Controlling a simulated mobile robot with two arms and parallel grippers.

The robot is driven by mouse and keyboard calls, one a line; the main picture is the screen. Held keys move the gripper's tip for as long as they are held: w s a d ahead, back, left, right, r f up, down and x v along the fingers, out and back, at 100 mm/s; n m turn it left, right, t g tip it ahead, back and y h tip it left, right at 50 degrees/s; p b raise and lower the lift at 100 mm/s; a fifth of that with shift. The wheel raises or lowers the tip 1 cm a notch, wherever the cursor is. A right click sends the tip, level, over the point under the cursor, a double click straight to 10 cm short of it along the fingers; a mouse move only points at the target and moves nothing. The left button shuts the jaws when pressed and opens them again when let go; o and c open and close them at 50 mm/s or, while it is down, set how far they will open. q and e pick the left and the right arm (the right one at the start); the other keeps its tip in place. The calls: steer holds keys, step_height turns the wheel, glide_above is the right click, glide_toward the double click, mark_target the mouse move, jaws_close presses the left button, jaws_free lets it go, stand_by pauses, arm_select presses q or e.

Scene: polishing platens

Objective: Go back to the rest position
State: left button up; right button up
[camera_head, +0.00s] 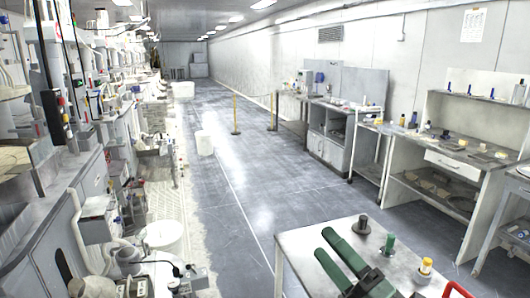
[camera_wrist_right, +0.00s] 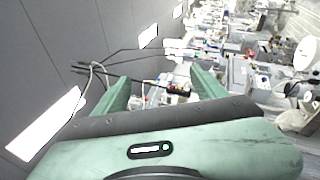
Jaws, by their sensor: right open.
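My right gripper (camera_head: 325,243) is at the bottom of the head view, over the white table (camera_head: 300,246) in the foreground. Its two green fingers are spread apart with nothing seen between them. In the right wrist view the open green fingers (camera_wrist_right: 160,85) point out into the room, with only distant background between them. My left gripper is not in view.
A dark round-based piece (camera_head: 362,227), a green-topped piece (camera_head: 388,243) and a yellow-topped piece (camera_head: 425,267) stand on the table near my right gripper. A red bar (camera_head: 457,290) shows at the bottom right.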

steer(key=s+d+f+m+g+h, duration=0.2)
steer(key=d+f+m+h, duration=0.45)
steer(key=f+m, duration=0.3)
steer(key=s+d+f+m+g+h, duration=0.25)
steer(key=d+f+m+h, duration=0.25)
steer(key=f+m+h, duration=0.4)
steer(key=s+a+f+m+g+y, duration=0.1)
steer(key=s+a+f+m+g, duration=0.1)
steer(key=s+f+m+g, duration=0.65)
steer(key=s+a+f+n+g+y, duration=0.15)
steer(key=s+f, duration=0.35)
steer(key=s, duration=0.9)
step_height(320, 180, down, 30)
steer(key=f+g+b, duration=0.1)
steer(key=g+b, duration=0.1)
steer(key=b, duration=0.3)
steer(key=s+d+f+b, duration=0.3)
steer(key=s+f+b, duration=0.2)
steer(key=s+f, duration=1.3)
step_height(320, 180, down, 4)
steer(key=shift+r+g, duration=0.2)
steer(key=shift+g, duration=0.15)
